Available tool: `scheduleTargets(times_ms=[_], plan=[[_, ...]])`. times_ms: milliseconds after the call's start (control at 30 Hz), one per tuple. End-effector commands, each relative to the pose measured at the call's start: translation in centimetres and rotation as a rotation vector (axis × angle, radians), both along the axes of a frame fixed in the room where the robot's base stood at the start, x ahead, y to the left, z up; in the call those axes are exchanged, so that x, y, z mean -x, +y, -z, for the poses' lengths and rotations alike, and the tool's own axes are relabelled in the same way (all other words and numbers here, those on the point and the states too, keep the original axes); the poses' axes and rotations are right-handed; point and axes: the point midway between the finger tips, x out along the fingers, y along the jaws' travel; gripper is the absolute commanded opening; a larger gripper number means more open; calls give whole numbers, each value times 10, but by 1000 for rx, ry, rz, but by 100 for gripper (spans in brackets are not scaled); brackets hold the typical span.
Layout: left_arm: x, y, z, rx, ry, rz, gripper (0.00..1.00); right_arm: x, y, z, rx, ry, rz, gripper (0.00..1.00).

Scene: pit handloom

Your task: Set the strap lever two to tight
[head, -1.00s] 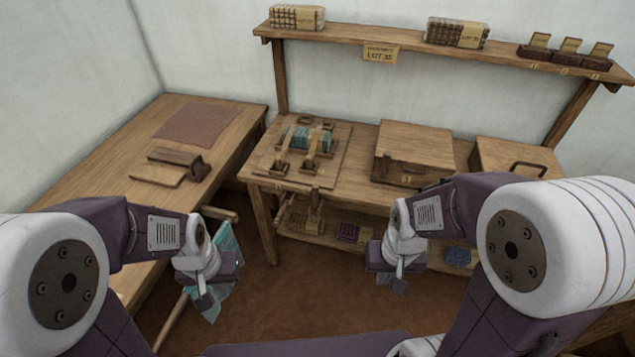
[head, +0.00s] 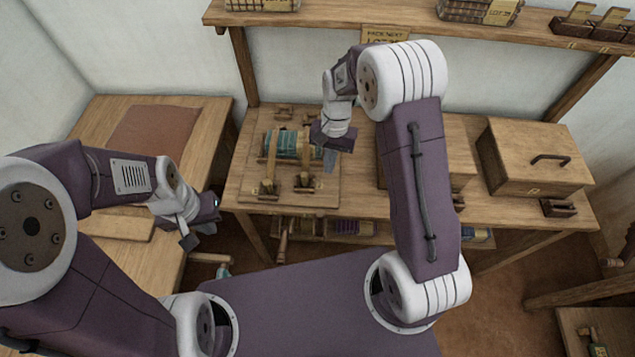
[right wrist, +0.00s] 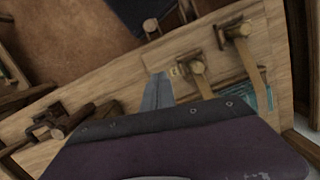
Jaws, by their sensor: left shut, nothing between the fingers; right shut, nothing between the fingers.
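The strap board (head: 240,185) lies on the left part of the bench. A teal bundle (head: 287,146) sits on it under two pale straps. A left lever (head: 266,188) and a right lever (head: 304,183) stand at its front edge; I cannot read which is two. In the right wrist view the levers show as the nearer (right wrist: 197,68) and farther (right wrist: 238,30) wooden posts. My right gripper (head: 329,163) is shut and empty, above the board's right side, beside the right strap. It also shows in the right wrist view (right wrist: 158,90). My left gripper (head: 188,241) is shut and empty near the side table.
A wooden box stands right of the board, partly behind my right arm. Another box (head: 535,160) with a dark handle stands farther right. A shelf (head: 330,20) runs above the bench. The side table (head: 215,130) at left holds a brown mat (head: 152,133).

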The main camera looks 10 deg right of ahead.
Motion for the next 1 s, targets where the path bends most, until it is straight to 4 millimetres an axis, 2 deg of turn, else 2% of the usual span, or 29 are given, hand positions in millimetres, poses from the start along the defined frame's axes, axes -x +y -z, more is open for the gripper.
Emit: scheduleTargets(times_ms=[433, 567, 900, 1000], plan=[[0, 0, -2, 0, 0, 0, 0, 4, 1, 7, 1, 12, -4, 0], [0, 0, -2, 0, 0, 0, 0, 8, 3, 27, 1, 15, -4, 0], [0, 0, -4, 0, 0, 0, 0, 19, 10, 99, 1, 14, -4, 0], [0, 0, -10, 0, 0, 0, 0, 33, 17, 98, 0, 12, -6, 0]])
